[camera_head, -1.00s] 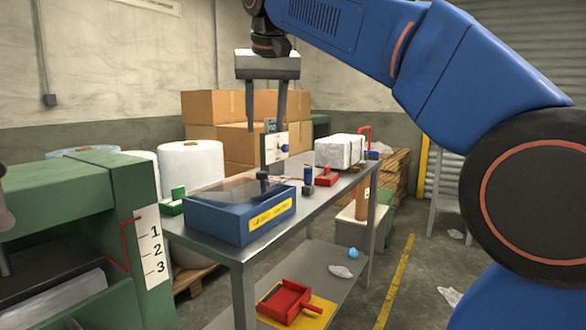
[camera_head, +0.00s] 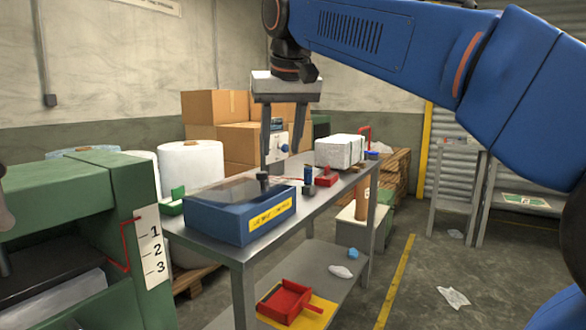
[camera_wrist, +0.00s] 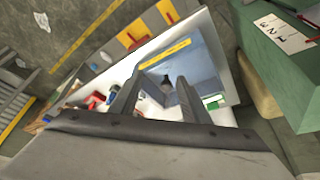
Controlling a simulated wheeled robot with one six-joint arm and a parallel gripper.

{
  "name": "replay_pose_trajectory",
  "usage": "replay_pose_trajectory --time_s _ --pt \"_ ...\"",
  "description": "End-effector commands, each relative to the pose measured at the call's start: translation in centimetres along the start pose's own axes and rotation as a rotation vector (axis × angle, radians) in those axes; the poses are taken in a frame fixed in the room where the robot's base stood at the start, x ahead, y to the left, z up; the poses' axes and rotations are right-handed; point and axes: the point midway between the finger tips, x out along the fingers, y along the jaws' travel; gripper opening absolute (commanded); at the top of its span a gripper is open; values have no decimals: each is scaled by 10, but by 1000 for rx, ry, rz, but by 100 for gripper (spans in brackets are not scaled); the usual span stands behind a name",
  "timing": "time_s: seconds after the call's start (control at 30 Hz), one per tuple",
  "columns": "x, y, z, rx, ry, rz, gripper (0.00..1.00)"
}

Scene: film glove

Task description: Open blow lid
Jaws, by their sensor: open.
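A blue box with a dark, partly see-through lid (camera_head: 235,193) and a yellow label stands on the near end of the metal table. The lid looks closed, and a small dark knob (camera_head: 263,178) stands at its back right edge. My gripper (camera_head: 282,155) hangs above the table, behind and above the knob, fingers pointing down and apart. It is open and empty. In the wrist view, the blue box (camera_wrist: 205,68) shows beyond the fingers, with the dark knob (camera_wrist: 167,83) between the fingertips but farther away.
A green machine (camera_head: 85,215) stands at the left. A red scoop (camera_head: 327,177), a white wrapped block (camera_head: 339,151) and a green item (camera_head: 175,198) are on the table (camera_head: 290,216). A red tray (camera_head: 286,301) lies on the lower shelf. Cardboard boxes (camera_head: 215,107) are stacked behind.

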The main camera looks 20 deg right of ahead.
Motion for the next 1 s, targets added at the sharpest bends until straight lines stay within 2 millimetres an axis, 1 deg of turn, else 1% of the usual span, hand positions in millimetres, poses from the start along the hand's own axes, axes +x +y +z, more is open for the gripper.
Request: replay_pose_trajectory --time_s 0.03,0.13,0.3,0.4,0.6,0.9,1.0 --pt "4 3 7 -3 -1 -1 43" --pt "14 8 19 -10 0 -4 43" --pt "27 13 36 -20 0 -7 43" --pt "34 16 42 -24 1 -9 43" --pt "39 18 48 -27 2 -10 43" --pt "39 18 49 -27 1 -10 43" --pt "45 17 49 -4 -17 -23 43"
